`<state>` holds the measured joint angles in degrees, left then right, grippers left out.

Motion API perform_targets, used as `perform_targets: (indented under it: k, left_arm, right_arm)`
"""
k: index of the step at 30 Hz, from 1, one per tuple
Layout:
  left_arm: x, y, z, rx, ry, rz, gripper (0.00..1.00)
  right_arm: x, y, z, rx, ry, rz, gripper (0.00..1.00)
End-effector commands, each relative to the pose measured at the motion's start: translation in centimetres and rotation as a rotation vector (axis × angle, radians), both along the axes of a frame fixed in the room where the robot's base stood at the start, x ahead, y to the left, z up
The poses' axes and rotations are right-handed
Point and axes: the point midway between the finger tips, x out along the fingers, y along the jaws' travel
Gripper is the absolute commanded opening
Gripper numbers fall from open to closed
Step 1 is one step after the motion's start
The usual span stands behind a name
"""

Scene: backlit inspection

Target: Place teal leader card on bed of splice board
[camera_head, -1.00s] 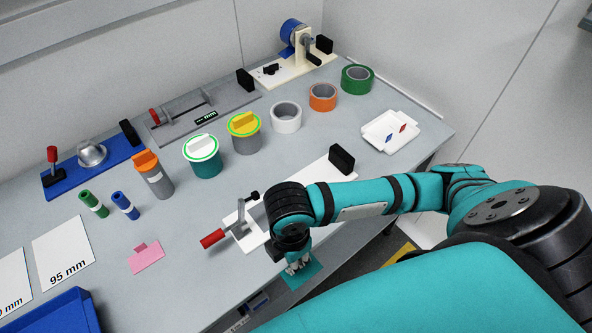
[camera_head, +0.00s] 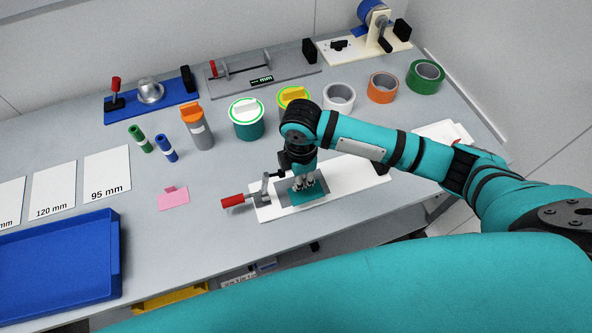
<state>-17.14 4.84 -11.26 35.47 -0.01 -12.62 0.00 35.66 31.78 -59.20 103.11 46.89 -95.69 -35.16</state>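The splice board (camera_head: 355,174) is a white board with a grey bed (camera_head: 288,197) and a red-handled clamp (camera_head: 236,200) at its left end. My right gripper (camera_head: 305,185) points down over the bed. It appears shut on the teal leader card (camera_head: 309,196), which is flat and overlaps the right part of the grey bed. The fingers hide part of the card, and I cannot tell whether it touches the bed or is just above it. My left gripper is not in view.
A pink card (camera_head: 173,199) lies left of the board. Behind stand an orange-topped bottle (camera_head: 202,135), lidded jars (camera_head: 247,125) and tape rolls (camera_head: 382,88). A blue tray (camera_head: 60,262) is at front left. A white tray (camera_head: 438,133) is partly behind my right arm.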

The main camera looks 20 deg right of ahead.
Motion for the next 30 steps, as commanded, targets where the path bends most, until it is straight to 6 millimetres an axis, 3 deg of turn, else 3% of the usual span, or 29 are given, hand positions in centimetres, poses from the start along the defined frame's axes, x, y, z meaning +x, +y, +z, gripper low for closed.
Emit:
perform_targets:
  k: [3,9,16,27,30]
  left_arm:
    - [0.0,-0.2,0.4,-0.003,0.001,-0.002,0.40]
    - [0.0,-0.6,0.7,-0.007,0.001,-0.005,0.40]
    - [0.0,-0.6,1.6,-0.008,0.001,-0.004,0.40]
    - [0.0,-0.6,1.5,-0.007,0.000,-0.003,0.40]
    - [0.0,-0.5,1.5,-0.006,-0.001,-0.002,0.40]
  right_arm:
    - [1.9,0.1,0.1,0.001,0.001,-0.001,0.00]
    - [3.5,0.2,0.1,0.001,0.000,-0.002,0.00]
    - [3.4,0.1,-3.1,0.000,0.002,0.000,0.00]
    - [3.4,0.1,-3.8,0.000,0.000,0.001,0.00]
    - [3.4,0.1,-3.7,0.000,0.000,0.001,0.14]
